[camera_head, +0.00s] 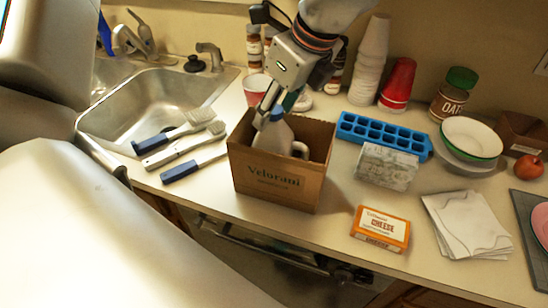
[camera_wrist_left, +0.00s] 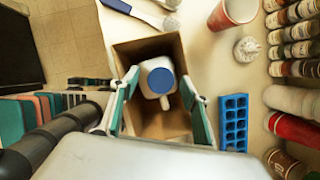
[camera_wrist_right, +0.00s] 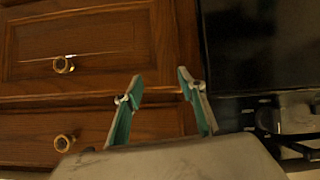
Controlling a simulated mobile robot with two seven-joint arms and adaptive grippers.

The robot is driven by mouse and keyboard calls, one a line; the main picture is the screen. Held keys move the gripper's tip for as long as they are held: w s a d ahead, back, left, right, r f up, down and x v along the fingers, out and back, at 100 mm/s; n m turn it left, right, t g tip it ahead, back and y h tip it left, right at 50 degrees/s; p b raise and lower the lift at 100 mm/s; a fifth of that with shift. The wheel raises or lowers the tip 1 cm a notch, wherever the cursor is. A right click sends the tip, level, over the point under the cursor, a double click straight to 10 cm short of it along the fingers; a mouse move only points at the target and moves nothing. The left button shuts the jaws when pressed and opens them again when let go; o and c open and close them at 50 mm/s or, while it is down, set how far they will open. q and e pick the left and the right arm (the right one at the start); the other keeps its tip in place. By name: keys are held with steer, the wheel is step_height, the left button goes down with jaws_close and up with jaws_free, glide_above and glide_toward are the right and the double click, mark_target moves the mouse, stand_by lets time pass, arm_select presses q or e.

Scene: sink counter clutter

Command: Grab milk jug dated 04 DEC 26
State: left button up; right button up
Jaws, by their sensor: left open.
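A white milk jug (camera_head: 275,137) with a handle stands inside an open brown cardboard box (camera_head: 276,183) marked "Velorani". In the left wrist view the jug shows from above with its blue cap (camera_wrist_left: 160,81). No date on it can be read. My left gripper (camera_head: 278,101) is open and points down over the box, with its fingers at either side of the cap in the picture. I cannot tell whether they touch the jug. My right gripper (camera_wrist_right: 159,83) is open and empty in the right wrist view, in front of wooden drawers.
Brushes (camera_head: 185,140) lie left of the box by the sink (camera_head: 160,100). A red cup (camera_head: 256,87) stands behind it. A blue ice tray (camera_head: 384,136), a wrapped block (camera_head: 387,167) and a cheese box (camera_head: 380,229) lie to its right. Stacked cups (camera_head: 371,62) stand behind.

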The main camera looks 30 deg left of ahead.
arm_select(q)
jaws_close()
steer(key=shift+r, duration=0.1)
